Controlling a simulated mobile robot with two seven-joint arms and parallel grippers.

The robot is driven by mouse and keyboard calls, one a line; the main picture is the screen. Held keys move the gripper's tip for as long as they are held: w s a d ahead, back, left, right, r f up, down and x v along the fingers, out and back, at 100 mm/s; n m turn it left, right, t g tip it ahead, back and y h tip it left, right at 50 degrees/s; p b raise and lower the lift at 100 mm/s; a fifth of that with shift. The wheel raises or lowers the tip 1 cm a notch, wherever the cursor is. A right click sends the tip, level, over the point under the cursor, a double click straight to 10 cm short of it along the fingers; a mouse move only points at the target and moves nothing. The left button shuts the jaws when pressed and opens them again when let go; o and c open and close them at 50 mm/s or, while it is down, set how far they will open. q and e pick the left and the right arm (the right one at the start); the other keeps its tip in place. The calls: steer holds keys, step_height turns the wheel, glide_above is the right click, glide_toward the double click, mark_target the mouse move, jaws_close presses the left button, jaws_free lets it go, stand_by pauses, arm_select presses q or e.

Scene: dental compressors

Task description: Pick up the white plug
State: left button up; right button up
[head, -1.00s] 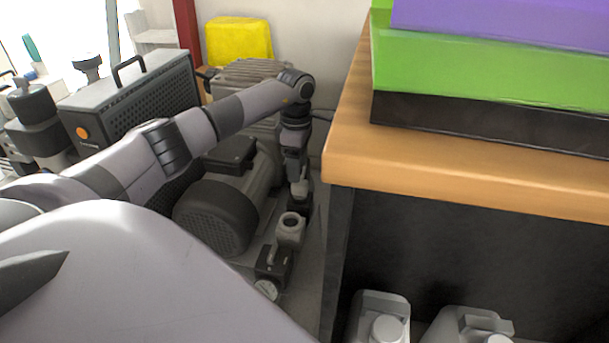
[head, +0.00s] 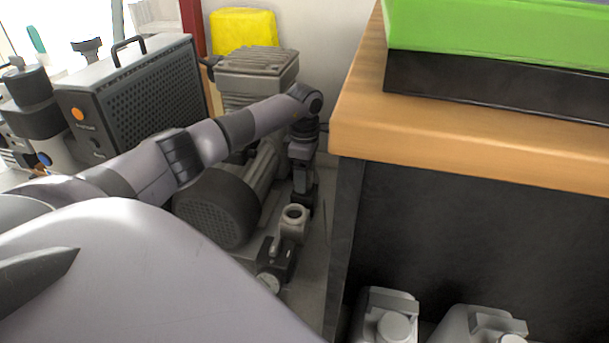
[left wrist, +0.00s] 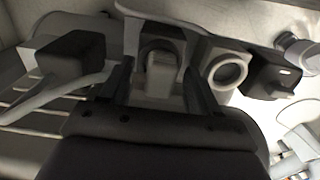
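The white plug (left wrist: 160,76) shows in the left wrist view as a pale block in front of a round grey socket-like part. My left gripper (left wrist: 157,88) is open, with one dark finger on each side of it and gaps between fingers and plug. In the head view my left gripper (head: 302,192) points down beside the compressor, behind the grey ring-shaped fitting (head: 294,214). The plug cannot be made out there. My right gripper is not in view.
A black block with a pale cable (left wrist: 72,55) lies left of the fingers in the left wrist view. The compressor motor (head: 216,208) stands left of my gripper. A wood-topped cabinet (head: 450,145) closes in on the right, with pale jugs (head: 386,318) low in front.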

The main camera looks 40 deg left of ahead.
arm_select(q)
steer(key=c, duration=1)
steer(key=shift+r, duration=0.15)
